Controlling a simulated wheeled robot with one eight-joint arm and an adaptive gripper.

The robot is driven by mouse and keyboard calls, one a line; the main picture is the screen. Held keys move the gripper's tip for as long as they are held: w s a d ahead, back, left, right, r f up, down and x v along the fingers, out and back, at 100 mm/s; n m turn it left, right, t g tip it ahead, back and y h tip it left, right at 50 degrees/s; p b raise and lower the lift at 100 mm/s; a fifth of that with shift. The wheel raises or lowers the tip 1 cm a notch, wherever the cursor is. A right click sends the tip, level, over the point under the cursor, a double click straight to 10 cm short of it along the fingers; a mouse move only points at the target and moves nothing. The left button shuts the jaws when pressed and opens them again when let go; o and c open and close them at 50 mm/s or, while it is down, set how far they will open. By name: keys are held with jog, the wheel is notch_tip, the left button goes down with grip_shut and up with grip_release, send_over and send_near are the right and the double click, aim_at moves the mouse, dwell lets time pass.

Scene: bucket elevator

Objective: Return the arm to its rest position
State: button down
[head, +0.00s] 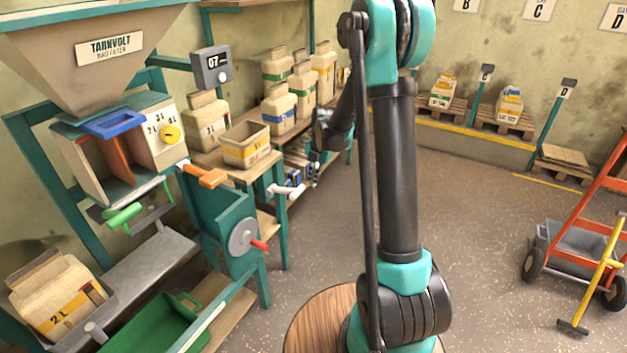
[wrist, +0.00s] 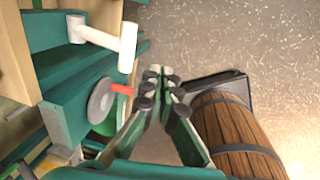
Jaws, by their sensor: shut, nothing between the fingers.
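My gripper (wrist: 160,88) shows in the wrist view with its green-sided fingers drawn together at the tips and nothing between them. In the head view my arm rises in front of the camera, bends at the top and comes down behind, beside the teal bench; the fingertips are hard to make out there. In the wrist view a grey crank disc (wrist: 102,100) with a red handle lies left of the fingers, apart from them as far as I can tell. A white T-shaped handle (wrist: 112,40) is further up left.
The teal machine stand (head: 225,225) with the crank and the orange lever (head: 203,176) stands at left. A green tray (head: 160,325) and a 2L bag (head: 58,295) sit low left. Shelves with several bags are behind. An orange hand truck (head: 590,215) stands right; floor between is clear.

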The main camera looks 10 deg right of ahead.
jog(key=s+d+r+m+t, duration=0.1)
jog(key=s+d+m, duration=0.2)
jog(key=s+m, duration=0.6)
jog(key=s+d+r+m+t+h, duration=0.1)
jog(key=s+d+m, duration=0.2)
jog(key=s+m, duration=0.7)
jog(key=s+d+r+m+t, duration=0.1)
jog(key=s+d+r+m, duration=0.1)
jog(key=s+m, duration=0.7)
jog(key=shift+s+d+m+h, duration=0.3)
jog(key=shift+s+d+m, duration=0.15)
jog(key=shift+s, duration=0.35)
